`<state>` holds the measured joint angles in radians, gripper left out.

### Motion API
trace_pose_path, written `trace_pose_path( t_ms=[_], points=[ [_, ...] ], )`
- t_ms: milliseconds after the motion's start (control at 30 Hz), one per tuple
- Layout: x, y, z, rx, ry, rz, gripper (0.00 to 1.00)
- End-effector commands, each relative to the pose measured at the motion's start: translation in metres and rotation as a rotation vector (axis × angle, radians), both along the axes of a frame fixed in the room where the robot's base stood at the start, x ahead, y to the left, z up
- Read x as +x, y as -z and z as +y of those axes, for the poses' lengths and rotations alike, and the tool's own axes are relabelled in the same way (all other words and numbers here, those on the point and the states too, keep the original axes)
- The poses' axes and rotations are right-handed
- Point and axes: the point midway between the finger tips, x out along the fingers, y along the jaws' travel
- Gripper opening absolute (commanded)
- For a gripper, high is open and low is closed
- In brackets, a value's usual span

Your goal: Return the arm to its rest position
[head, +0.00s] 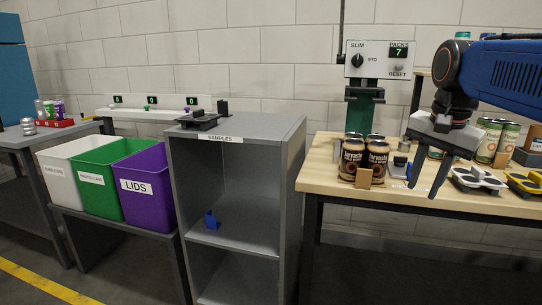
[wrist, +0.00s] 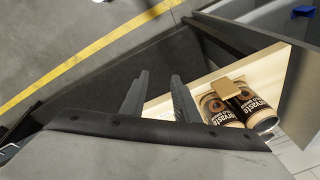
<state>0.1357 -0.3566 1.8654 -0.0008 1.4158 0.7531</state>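My gripper (head: 428,177) hangs from my blue arm at the right of the head view, over the front edge of the wooden table (head: 470,200). In the wrist view its two dark fingers (wrist: 158,98) stand apart with nothing between them. A pack of brown cans (head: 362,158) stands on the table just left of my gripper, with a small tan block in front of it. The cans (wrist: 238,108) also show in the wrist view, to the right of the fingers and apart from them.
A grey shelf unit (head: 238,160) labelled SAMPLES stands left of the table. White, green and purple bins (head: 140,185) stand further left. A SLIM/STD control box (head: 378,60) rises behind the table. Green cans (head: 490,140) and white and yellow can carriers (head: 478,178) lie at the right.

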Motion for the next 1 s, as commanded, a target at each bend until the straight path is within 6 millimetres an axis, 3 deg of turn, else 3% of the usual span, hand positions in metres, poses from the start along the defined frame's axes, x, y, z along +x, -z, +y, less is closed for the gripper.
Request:
trace_pose_path(
  t_ms=[33,400,600,800,1000],
  points=[
    [-0.015,0.014,0.006,-0.013,-0.062,-0.012,0.28],
    [-0.101,0.129,0.038,-0.138,-0.534,-0.108,0.28],
    [-0.139,0.188,0.048,-0.209,-0.744,-0.151,0.28],
    [-0.155,0.217,0.052,-0.245,-0.845,-0.171,0.28],
    [-0.157,0.221,0.052,-0.250,-0.858,-0.173,0.28]
  ],
)
